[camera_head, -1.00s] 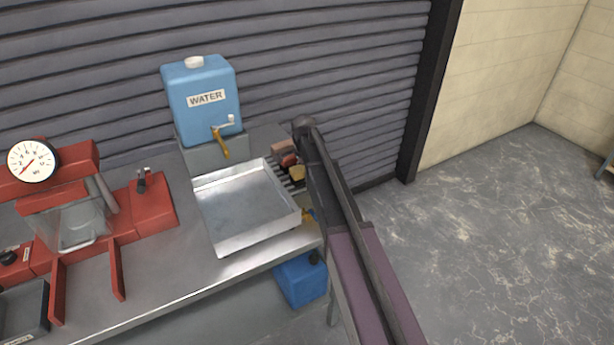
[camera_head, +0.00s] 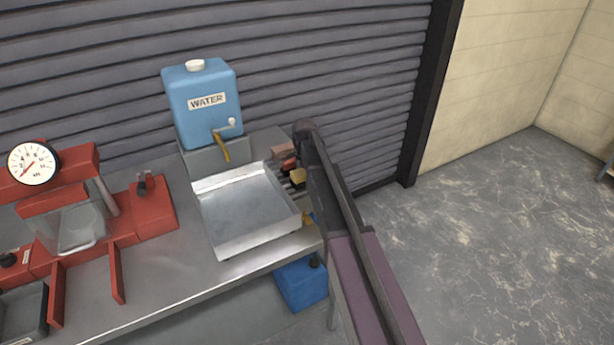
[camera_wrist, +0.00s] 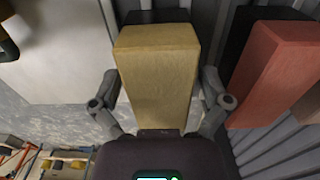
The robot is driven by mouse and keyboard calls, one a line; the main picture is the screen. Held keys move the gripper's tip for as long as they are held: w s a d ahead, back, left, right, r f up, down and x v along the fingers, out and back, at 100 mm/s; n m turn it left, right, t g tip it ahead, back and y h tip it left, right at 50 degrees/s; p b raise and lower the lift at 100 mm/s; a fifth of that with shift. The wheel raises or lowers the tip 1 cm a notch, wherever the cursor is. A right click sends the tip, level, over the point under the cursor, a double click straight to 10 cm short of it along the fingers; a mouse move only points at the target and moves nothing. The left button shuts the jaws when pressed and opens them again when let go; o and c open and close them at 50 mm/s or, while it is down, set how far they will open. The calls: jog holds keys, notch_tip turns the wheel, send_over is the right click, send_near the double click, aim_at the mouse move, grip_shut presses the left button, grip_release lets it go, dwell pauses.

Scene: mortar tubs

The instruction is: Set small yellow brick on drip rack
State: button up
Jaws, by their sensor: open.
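The small yellow brick (camera_wrist: 158,75) stands between the two fingers of my gripper (camera_wrist: 163,100) in the wrist view. The fingers are spread on either side of it, with a narrow gap showing at least on the left. My arm hides most of the gripper in the head view.
A red brick (camera_wrist: 268,70) stands close to the right finger. A shallow metal tray (camera_head: 245,210) lies left of the rack, and the blue water tank (camera_head: 202,105) stands behind it. A red press (camera_head: 150,205) with a gauge is at the left. The ribbed shutter is close behind.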

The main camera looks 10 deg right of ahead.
jog(key=shift+r, duration=0.15)
notch_tip(320, 180, up, 12)
jog(key=p, duration=1.2)
dwell(0.7)
jog(key=shift+s, duration=0.2)
jog(key=s+d+n, duration=0.1)
jog(key=s+n, duration=1.3)
jog(key=s, duration=1.5)
